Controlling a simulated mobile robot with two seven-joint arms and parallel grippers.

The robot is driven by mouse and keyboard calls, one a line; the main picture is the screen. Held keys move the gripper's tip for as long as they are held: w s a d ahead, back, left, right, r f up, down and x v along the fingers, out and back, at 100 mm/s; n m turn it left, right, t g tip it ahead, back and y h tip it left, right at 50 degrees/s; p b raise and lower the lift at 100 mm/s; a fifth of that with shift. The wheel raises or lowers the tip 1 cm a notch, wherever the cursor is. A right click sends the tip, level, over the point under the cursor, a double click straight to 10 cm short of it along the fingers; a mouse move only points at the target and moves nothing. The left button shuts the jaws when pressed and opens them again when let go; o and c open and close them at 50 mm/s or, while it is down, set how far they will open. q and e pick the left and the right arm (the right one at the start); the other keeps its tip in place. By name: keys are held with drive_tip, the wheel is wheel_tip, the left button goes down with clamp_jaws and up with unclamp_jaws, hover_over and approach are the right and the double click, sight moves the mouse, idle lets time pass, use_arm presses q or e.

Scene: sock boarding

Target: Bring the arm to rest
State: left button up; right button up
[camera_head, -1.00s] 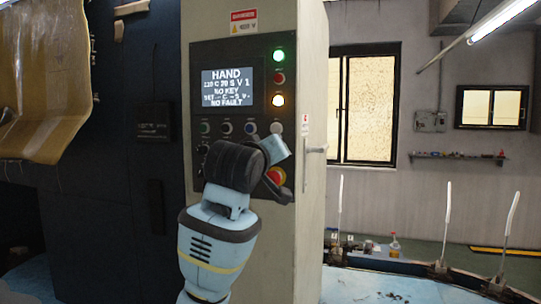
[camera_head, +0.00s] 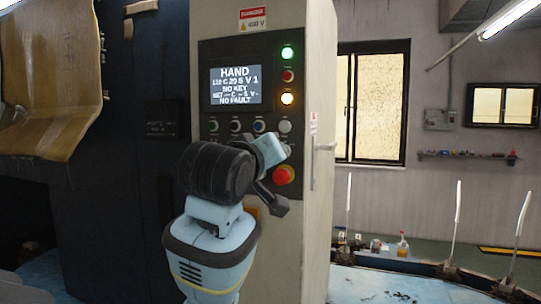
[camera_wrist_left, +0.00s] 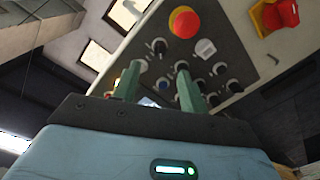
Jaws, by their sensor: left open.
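My left arm rises from the bottom middle of the head view, its black wrist (camera_head: 218,172) in front of the control panel's lower left. The pale blue hand (camera_head: 268,150) is beside the panel's lower knobs; its fingertips are hard to make out there. In the left wrist view the two green fingers of my left gripper (camera_wrist_left: 160,72) are apart with nothing between them. They point towards the panel (camera_wrist_left: 225,50), with knobs beyond the tips; whether they touch is not clear. My right gripper is in neither view.
The cabinet's panel has a lit screen (camera_head: 235,86) reading HAND, NO KEY and NO FAULT. Its green lamp (camera_head: 287,53) and amber lamp (camera_head: 287,98) glow.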

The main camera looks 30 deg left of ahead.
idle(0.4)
use_arm(q)
drive_tip(key=s+d+f+m+g+h, duration=0.1)
drive_tip(key=d+f+m+g, duration=0.1)
drive_tip(key=f, duration=1)
drive_tip(key=s+d+f+m+g+h, duration=0.1)
drive_tip(key=f+m+g, duration=0.15)
drive_tip(key=f, duration=0.95)
drive_tip(key=s+d+f+m+g+h, duration=0.1)
drive_tip(key=s+d+f+m+g, duration=0.1)
drive_tip(key=f, duration=1.1)
drive_tip(key=s+d+f+m+g+h, duration=0.15)
drive_tip(key=s+f+g, duration=0.25)
drive_tip(key=s+f, duration=0.95)
drive_tip(key=s+d+f+m+g, duration=0.35)
drive_tip(key=s+f, duration=0.65)
drive_tip(key=s, duration=0.6)
drive_tip(key=w+d+f+t+h, duration=0.2)
drive_tip(key=w+f+t, duration=0.4)
drive_tip(key=f, duration=0.3)
drive_tip(key=shift+f+t, duration=0.25)
drive_tip(key=shift+t, duration=0.05)
